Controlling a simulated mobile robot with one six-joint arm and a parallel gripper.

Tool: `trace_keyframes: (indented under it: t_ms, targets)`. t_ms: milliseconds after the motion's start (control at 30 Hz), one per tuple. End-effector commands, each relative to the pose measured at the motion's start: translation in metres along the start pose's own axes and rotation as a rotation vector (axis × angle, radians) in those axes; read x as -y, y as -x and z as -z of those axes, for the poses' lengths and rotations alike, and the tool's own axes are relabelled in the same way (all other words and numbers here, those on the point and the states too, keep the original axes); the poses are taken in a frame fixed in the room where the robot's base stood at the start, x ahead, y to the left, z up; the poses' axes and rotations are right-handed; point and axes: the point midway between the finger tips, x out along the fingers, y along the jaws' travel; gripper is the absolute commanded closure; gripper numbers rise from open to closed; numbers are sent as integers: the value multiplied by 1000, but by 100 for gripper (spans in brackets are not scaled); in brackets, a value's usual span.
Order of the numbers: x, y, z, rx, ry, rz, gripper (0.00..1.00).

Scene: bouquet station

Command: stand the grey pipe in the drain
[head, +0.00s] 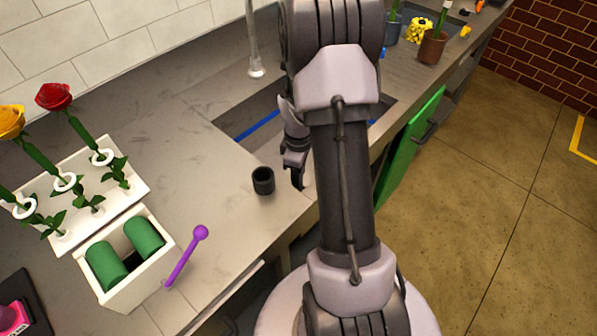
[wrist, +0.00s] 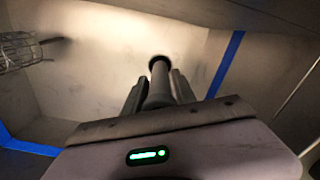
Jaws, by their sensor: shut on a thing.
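My gripper (wrist: 160,78) is shut on the grey pipe (wrist: 159,92), which stands out between the two fingers in the wrist view. The pipe points away from the wrist toward the floor of the sink (wrist: 100,60). A dark round spot, the drain (wrist: 157,60), shows right at the pipe's far end. I cannot tell whether the pipe's end is in the drain, touching it or above it. In the head view my gripper (head: 296,172) is partly hidden by my arm at the sink's near side, and the pipe cannot be made out.
A wire basket (wrist: 18,50) is at the left in the sink. Blue strips (wrist: 227,62) line the sink. A black cup (head: 263,181) stands on the counter beside my gripper. A purple stick (head: 186,258), white box (head: 148,283) and flower rack (head: 125,188) are further left.

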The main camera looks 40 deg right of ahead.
Motion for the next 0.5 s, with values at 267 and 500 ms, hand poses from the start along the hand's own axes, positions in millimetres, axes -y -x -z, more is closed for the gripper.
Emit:
trace_keyframes:
  t_ms: [267,500]
  targets:
    - [0,-1,0,0,0,0,64]
    - [0,-1,0,0,0,0,42]
